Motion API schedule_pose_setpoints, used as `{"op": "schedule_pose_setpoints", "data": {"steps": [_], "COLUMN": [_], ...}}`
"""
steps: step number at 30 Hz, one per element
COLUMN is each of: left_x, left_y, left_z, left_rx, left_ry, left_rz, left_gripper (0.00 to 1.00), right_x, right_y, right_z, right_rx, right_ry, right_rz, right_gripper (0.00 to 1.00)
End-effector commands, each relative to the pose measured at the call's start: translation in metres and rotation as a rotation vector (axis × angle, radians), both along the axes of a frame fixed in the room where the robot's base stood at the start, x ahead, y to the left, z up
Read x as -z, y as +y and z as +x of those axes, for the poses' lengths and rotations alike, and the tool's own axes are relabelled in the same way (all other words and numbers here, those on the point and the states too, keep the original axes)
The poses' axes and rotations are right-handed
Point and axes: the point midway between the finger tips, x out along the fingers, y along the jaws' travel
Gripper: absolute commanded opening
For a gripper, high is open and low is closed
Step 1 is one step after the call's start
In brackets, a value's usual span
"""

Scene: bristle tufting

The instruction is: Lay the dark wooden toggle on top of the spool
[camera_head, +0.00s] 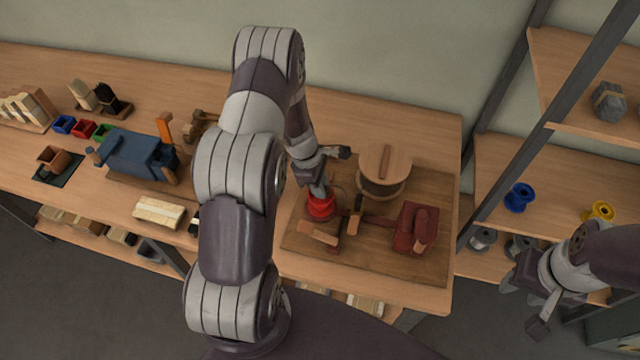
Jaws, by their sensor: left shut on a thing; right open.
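My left gripper (320,187) points down at the red spool (321,208) on the wooden work board and is shut. Its fingertips are right at the spool's top. The dark wooden toggle does not show clearly; the thing between the fingers is too small and hidden to make out, and I cannot tell whether it touches the spool. My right gripper (526,305) is open and empty at the lower right, off the table.
A round wooden drum (383,188) with a brown bar across its top stands close right of my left gripper. A dark red block (415,228) stands at the board's right. A blue machine (140,152) and small coloured bins are left. Shelves (550,170) hold blue and yellow spools.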

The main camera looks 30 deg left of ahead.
Motion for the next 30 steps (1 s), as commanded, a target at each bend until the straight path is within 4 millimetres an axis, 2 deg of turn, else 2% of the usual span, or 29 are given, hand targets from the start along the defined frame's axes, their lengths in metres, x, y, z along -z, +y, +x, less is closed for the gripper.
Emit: {"op": "schedule_pose_setpoints", "data": {"steps": [9,10,12,20,23,26,30], "left_x": [0.005,0.004,0.004,0.004,-0.004,-0.024,-0.062], "left_y": [0.000,0.000,0.000,0.000,0.002,0.008,0.018], "left_z": [0.000,0.000,0.000,0.000,0.000,-0.001,-0.003], "left_rx": [0.000,0.000,0.000,0.000,0.000,0.001,0.000], "left_ry": [0.000,0.000,0.000,0.000,-0.002,-0.005,-0.006], "left_rz": [0.000,0.000,0.000,0.000,0.000,0.002,0.001], "left_gripper": [0.00,0.29,0.49,0.49,0.49,0.49,0.49], "right_x": [0.004,0.003,0.003,0.003,0.004,0.005,0.008], "right_y": [0.000,0.000,0.000,0.000,0.000,0.000,0.000], "right_z": [0.000,0.000,0.000,0.000,0.000,0.000,0.000], "right_rx": [0.000,0.000,0.000,0.000,0.000,0.000,0.000], "right_ry": [0.000,0.000,0.000,0.000,0.000,0.000,0.000], "right_rz": [0.000,0.000,0.000,0.000,0.000,0.000,0.000], "right_gripper": [0.43,0.43,0.43,0.43,0.43,0.43,0.43]}}
